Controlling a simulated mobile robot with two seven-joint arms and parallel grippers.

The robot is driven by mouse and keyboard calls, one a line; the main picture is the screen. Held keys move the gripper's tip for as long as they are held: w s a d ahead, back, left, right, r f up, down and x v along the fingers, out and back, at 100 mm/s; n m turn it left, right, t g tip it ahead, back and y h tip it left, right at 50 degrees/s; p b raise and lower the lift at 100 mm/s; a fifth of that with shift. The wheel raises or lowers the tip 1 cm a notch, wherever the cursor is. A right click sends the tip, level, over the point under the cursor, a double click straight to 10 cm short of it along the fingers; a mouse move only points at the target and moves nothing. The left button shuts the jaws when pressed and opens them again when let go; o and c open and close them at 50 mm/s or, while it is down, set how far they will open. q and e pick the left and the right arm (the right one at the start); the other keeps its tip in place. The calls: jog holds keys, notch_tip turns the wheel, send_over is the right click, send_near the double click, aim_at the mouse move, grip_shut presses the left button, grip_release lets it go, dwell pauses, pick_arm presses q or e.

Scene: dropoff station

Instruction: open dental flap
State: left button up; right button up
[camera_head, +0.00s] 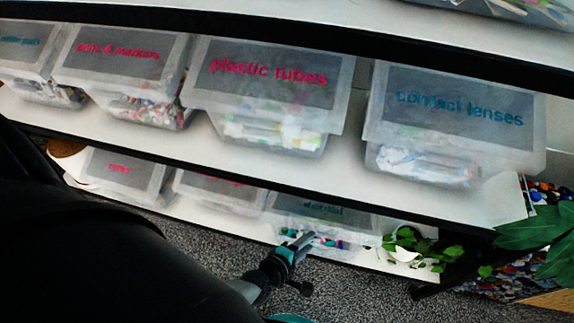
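The dental bin (335,222) is a clear plastic container on the lower shelf, third in the visible row. Its grey front flap has teal lettering that is small and blurred but seems to read "dental". The flap looks closed, and colourful items show below it. My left gripper (303,240) is dark grey and teal, just in front of the bin's lower left part. It overlaps the bin in the picture; I cannot tell whether it touches the flap. Its fingers are too small to tell open from shut. My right gripper is not in view.
Bins for plastic tubes (265,80), contact lenses (455,110) and pens and markers (120,55) stand on the upper shelf (350,185), above the dental bin. A leafy plant (415,245) is close on the right. My dark arm hides the lower left. Grey carpet (365,295) lies below.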

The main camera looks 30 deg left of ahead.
pick_arm(q)
jog(key=p+v, duration=0.2)
jog(key=v, duration=0.9)
jog(key=shift+w, duration=0.15)
jog(key=s+a+f+m+g+y+b, duration=0.1)
jog(key=s+a+f+m+g, duration=0.1)
jog(key=s+f+m+g, duration=0.3)
jog(key=s+a+f+m+g+y+b, duration=0.1)
jog(key=s+a+f+m+g, duration=0.2)
jog(key=s+f+m, duration=0.9)
notch_tip(320, 180, down, 5)
jog(key=m+g, duration=0.2)
jog(key=m, duration=0.2)
jog(key=shift+s+a+m, duration=0.3)
jog(key=shift+s, duration=0.1)
